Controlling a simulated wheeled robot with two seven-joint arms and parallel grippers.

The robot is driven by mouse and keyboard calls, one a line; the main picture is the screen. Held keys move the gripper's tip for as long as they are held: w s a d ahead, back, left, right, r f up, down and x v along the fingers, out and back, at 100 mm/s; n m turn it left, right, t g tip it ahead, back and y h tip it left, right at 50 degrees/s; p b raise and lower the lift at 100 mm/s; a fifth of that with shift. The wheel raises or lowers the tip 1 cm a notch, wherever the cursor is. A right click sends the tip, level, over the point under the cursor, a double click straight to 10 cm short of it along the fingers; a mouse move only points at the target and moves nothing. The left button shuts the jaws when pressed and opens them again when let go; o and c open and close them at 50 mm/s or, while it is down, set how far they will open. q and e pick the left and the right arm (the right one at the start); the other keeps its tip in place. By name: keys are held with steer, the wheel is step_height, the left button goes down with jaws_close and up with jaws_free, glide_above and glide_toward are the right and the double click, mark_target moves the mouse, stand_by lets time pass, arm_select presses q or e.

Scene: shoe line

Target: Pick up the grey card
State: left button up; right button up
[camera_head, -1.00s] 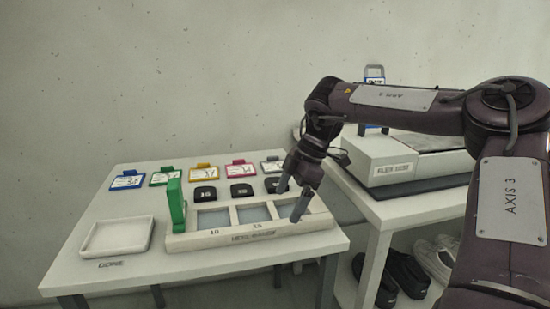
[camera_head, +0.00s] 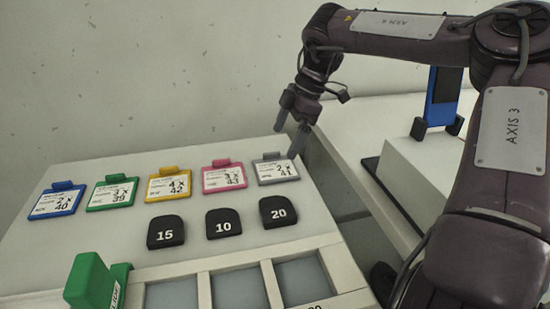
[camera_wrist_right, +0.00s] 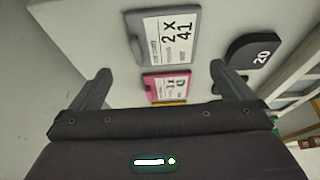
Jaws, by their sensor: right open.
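The grey card (camera_head: 276,170) lies flat at the right end of a row of cards on the white table. Its label reads "2 x 41". In the right wrist view the grey card (camera_wrist_right: 164,36) shows at the top, beyond the fingertips and between their lines. My right gripper (camera_head: 291,142) is open and empty, just above and behind the card's right end, apart from it. In the wrist view its two fingers (camera_wrist_right: 160,82) are spread wide. My left gripper is not in view.
Pink (camera_head: 223,177), yellow (camera_head: 168,184), green (camera_head: 111,192) and blue (camera_head: 57,200) cards lie left of it. Black tiles 15 (camera_head: 165,232), 10 (camera_head: 223,223) and 20 (camera_head: 278,211) lie in front. A compartment tray (camera_head: 205,290) and green block (camera_head: 92,284) are nearer. Another table stands right.

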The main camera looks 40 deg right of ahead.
mark_target(273, 168)
steer(key=shift+a+f+b, duration=0.15)
steer(key=shift+a+f, duration=0.2)
steer(key=shift+f, duration=0.25)
steer(key=shift+a+f+b, duration=0.15)
steer(key=shift+a+f, duration=0.15)
steer(key=shift+f, duration=0.25)
steer(key=b+x, duration=0.1)
steer(key=x, duration=0.3)
steer(key=shift+f, duration=0.35)
steer(key=shift+r, duration=0.1)
steer(key=shift+c, duration=0.3)
steer(key=c, duration=0.7)
